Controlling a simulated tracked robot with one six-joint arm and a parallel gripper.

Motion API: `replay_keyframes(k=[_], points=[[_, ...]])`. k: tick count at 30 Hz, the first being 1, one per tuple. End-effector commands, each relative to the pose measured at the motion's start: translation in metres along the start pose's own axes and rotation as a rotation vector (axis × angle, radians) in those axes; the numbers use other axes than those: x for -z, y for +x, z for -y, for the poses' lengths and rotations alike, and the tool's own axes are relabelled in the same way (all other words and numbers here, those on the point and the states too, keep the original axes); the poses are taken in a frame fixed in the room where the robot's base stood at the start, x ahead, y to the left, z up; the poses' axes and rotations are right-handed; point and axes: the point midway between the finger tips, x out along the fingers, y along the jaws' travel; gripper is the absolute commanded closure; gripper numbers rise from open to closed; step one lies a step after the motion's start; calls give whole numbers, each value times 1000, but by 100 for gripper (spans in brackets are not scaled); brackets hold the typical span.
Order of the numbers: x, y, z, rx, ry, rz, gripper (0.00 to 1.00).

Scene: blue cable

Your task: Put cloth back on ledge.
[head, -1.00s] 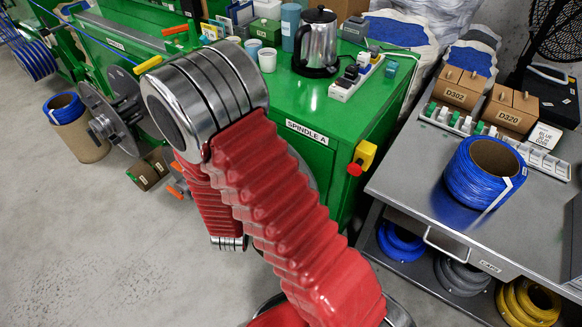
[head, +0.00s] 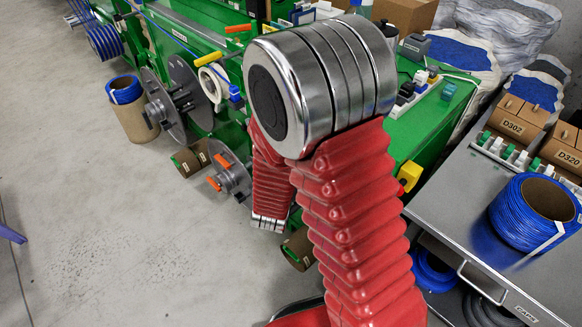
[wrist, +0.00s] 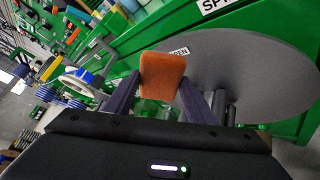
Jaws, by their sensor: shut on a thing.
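In the head view my red arm fills the middle, and the gripper and cloth are hidden. I cannot tell which surface is the ledge; the green machine top (head: 425,105) shows behind my arm.
A steel bench (head: 465,190) with a blue cable spool (head: 530,215) stands at right. Grey reels (head: 185,95) stick out from the green machine. A cardboard tub (head: 133,115) stands at left. The concrete floor at lower left is mostly clear.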

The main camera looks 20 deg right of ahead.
Motion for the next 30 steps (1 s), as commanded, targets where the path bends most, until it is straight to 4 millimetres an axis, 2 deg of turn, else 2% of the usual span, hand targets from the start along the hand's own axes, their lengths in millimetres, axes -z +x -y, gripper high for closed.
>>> replay_keyframes(k=[6, 11, 30], points=[[-28, -6, -32, -46, -20, -36, 68], [-40, -11, -44, -68, -39, -53, 68], [-41, -13, -48, -75, -47, -61, 68]])
